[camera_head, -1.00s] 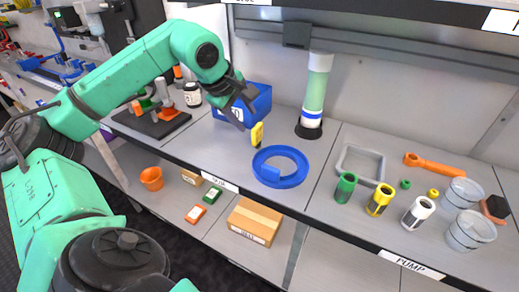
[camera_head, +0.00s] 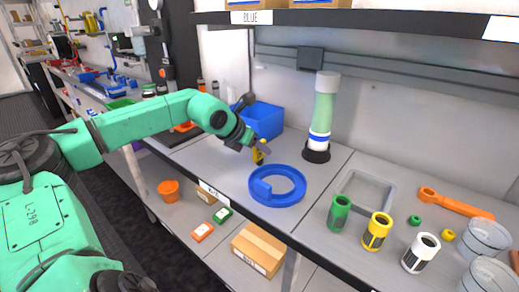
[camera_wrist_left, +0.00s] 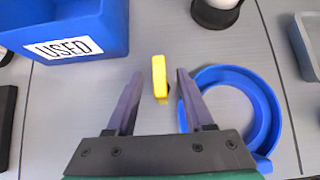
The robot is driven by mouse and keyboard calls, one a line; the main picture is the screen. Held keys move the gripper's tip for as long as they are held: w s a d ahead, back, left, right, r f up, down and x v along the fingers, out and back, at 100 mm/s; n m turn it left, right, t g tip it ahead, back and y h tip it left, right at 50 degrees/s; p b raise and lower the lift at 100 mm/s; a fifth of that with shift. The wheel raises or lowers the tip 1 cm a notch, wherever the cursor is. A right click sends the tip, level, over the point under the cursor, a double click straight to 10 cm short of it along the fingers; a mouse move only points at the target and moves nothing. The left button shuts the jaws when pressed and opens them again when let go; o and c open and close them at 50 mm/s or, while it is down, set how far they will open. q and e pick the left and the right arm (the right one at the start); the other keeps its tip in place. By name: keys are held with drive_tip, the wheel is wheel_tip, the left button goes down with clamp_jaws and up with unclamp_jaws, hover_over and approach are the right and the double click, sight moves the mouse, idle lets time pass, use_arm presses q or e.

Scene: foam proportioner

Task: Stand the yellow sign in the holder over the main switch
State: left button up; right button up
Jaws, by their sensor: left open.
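The yellow sign (camera_head: 258,154) stands upright on the grey bench, between the blue bin and the blue ring. In the left wrist view the sign (camera_wrist_left: 159,79) shows between the tips of my left gripper (camera_wrist_left: 158,82), with a gap on both sides. My left gripper (camera_head: 259,146) is open and reaches down at the sign in the head view, partly covering it. The holder and the main switch cannot be made out in these views. My right gripper does not show.
A blue bin (camera_head: 262,121) marked USED stands behind the sign. A blue ring (camera_head: 277,199) lies close to its right. A green and white cylinder (camera_head: 322,115) stands at the back. Several small bottles and a grey frame (camera_head: 366,192) are further right.

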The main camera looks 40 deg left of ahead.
sight(264, 156)
use_arm(q)
drive_tip(key=p+x, duration=0.3)
drive_tip(key=shift+w+d, duration=0.15)
drive_tip(key=shift+w, duration=0.1)
drive_tip(key=shift+w+f+p, duration=0.15)
drive_tip(key=shift+f+p, duration=0.15)
drive_tip(key=shift+f, duration=0.1)
clamp_jaws()
